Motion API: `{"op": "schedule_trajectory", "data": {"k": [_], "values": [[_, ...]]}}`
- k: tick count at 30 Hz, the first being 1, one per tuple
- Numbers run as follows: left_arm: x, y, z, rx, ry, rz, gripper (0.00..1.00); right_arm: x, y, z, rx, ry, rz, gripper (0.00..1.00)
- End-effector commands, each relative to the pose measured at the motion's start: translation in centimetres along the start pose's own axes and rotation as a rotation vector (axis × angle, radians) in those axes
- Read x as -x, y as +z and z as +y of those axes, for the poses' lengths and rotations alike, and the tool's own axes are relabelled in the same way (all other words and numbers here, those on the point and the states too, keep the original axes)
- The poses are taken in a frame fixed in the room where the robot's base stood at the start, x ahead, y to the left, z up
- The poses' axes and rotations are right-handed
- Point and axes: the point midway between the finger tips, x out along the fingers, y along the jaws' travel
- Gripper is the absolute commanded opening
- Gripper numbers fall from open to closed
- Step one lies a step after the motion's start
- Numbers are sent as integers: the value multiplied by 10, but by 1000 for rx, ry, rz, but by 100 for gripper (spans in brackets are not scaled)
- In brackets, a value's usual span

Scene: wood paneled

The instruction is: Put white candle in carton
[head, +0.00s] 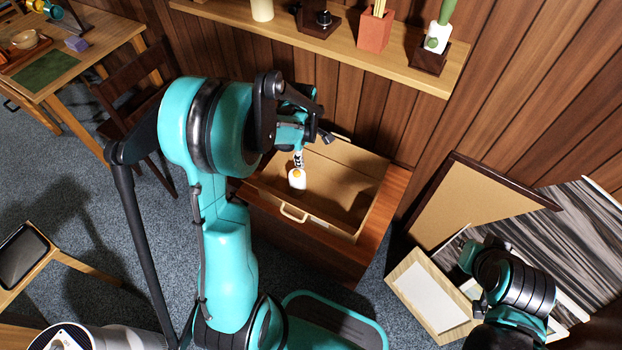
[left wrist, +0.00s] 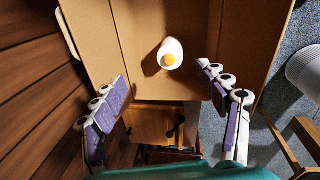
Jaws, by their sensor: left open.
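The white candle (head: 297,179), with a yellow-orange top, is inside the open carton (head: 376,207). In the left wrist view the candle (left wrist: 170,54) stands apart from my fingers, within the brown carton walls (left wrist: 237,35); whether it rests on the carton floor I cannot tell. My left gripper (head: 298,152) is over the carton, just above the candle in the head view. In the left wrist view its two fingers (left wrist: 163,97) are spread wide with nothing between them. My right arm shows at the lower right, but its gripper cannot be made out.
The carton sits on a wooden cabinet (head: 310,249) against the panelled wall. A wall shelf (head: 388,62) above holds a cream candle (head: 262,10), a terracotta pot (head: 375,29) and other items. Frames (head: 482,196) lean at the right. A chair (head: 131,97) stands at the left.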

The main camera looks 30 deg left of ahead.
Motion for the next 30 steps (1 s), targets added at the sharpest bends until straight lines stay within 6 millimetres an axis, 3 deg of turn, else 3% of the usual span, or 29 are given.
{"op": "schedule_trajectory", "data": {"k": [1,6,12,15,21,30], "values": [[25,10,-8,-106,30,3,74,0,0,0,0,0,0,0],[91,36,-35,-482,136,34,74,0,0,0,0,0,0,0],[144,63,-82,-920,253,110,74,0,0,0,0,0,0,0],[160,74,-108,-1132,306,164,74,0,0,0,0,0,0,0],[172,88,-148,-1458,380,272,74,0,0,0,0,0,0,0],[174,93,-162,-1601,408,331,74,0,0,0,0,0,0,0]]}}
